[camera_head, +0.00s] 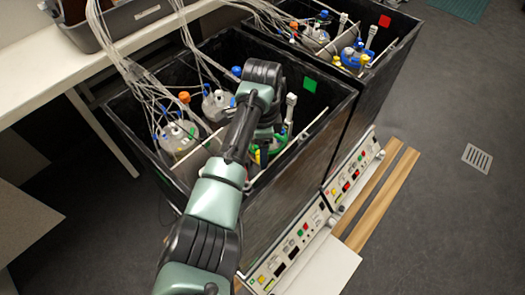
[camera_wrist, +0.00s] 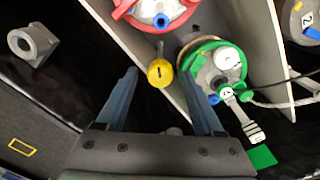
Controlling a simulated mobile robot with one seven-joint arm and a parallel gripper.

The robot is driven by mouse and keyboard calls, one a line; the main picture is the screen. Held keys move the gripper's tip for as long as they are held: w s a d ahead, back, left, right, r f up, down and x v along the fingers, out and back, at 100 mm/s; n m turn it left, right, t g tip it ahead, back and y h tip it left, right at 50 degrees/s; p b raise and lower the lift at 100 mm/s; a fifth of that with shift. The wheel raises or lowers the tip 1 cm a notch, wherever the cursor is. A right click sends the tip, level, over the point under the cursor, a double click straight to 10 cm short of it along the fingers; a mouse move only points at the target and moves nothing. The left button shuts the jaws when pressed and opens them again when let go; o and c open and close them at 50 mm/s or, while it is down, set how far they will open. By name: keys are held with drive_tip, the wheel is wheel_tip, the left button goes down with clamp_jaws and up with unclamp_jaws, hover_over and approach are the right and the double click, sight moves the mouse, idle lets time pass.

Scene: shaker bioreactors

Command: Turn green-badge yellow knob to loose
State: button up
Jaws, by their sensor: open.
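The yellow knob (camera_wrist: 160,73) shows in the wrist view as a round cap with a dark mark on its face, on a short metal stem. It is beside a green-ringed vessel (camera_wrist: 213,70). My gripper (camera_wrist: 160,80) is open, one finger to each side of the knob in the picture; contact or depth cannot be told. A green badge (camera_wrist: 262,157) is at the lower right of the wrist view, and on the box's inner wall (camera_head: 309,84) in the head view. In the head view my arm hides most of the knob area, with a bit of yellow (camera_head: 258,156) visible.
A red-ringed vessel (camera_wrist: 135,10) is near the knob. White divider walls (camera_wrist: 130,45) run close by the fingers. Hoses (camera_head: 130,68) hang over the black box (camera_head: 300,150). A second box with a red badge (camera_head: 385,21) stands behind. Control panels (camera_head: 290,255) line the front.

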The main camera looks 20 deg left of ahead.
drive_tip(key=shift+f, duration=0.5)
clamp_jaws()
